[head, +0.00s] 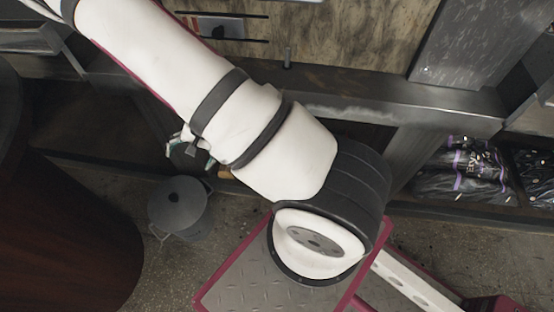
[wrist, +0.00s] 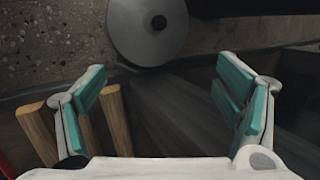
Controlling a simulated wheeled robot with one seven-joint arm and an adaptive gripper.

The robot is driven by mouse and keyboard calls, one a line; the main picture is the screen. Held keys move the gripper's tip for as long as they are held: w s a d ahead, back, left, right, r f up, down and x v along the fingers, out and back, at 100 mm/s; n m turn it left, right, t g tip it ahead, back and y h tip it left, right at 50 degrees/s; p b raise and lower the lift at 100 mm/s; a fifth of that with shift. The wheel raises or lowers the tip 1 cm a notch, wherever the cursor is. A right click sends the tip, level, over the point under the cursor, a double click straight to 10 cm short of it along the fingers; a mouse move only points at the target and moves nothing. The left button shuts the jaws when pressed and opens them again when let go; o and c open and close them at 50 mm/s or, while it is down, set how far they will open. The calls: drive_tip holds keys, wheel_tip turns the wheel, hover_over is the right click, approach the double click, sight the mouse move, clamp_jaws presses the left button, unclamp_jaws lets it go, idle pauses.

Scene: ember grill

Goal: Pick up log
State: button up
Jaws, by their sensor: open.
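Several pale wooden pieces, which look like the logs (wrist: 117,118), stand side by side at the left of the wrist view. Their lower ends are cut off or hidden by my gripper. My gripper (wrist: 162,95) is open, with teal pads spread wide and nothing between them. Its left finger is over and beside the wooden pieces, and I cannot tell whether it touches them. In the head view my gripper (head: 195,155) is mostly hidden behind my arm, low near the dark shelf. A small bit of wood colour (head: 225,173) shows beside it.
A grey lidded metal pot (head: 180,208) stands on the speckled floor; its lid (wrist: 148,28) tops the wrist view. A dark brown rounded body (head: 60,220) fills the left. Black bags (head: 460,172) lie on the right shelf. A metal frame beam (head: 400,105) crosses above.

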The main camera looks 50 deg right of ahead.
drive_tip(key=s+d+f+h+b, duration=0.2)
drive_tip(key=d+f, duration=0.4)
drive_tip(key=f, duration=0.2)
drive_tip(key=s+d+f+h+b, duration=0.2)
drive_tip(key=d+f+h, duration=0.1)
drive_tip(key=d+f, duration=0.4)
drive_tip(key=s+d+f+h, duration=0.1)
drive_tip(key=s+d+f, duration=0.1)
drive_tip(key=d, duration=0.3)
drive_tip(key=s+d+f+h+b, duration=0.1)
drive_tip(key=s+d+f+h, duration=0.1)
drive_tip(key=d, duration=0.3)
drive_tip(key=s+d+f+h, duration=0.1)
drive_tip(key=s+d+h, duration=0.1)
drive_tip(key=d, duration=0.3)
drive_tip(key=shift+s+f, duration=0.1)
drive_tip(key=shift+f, duration=0.3)
drive_tip(key=b+x, duration=0.3)
drive_tip(key=x, duration=0.5)
drive_tip(key=shift+s+d+f, duration=0.1)
drive_tip(key=shift+d, duration=0.05)
drive_tip(key=b+x, duration=0.2)
drive_tip(key=x, duration=0.2)
drive_tip(key=shift+f+b, duration=0.35)
drive_tip(key=shift+b, duration=0.05)
drive_tip(key=shift+d+f, duration=0.1)
drive_tip(key=shift+f, duration=0.3)
clamp_jaws()
drive_tip(key=shift+r, duration=0.1)
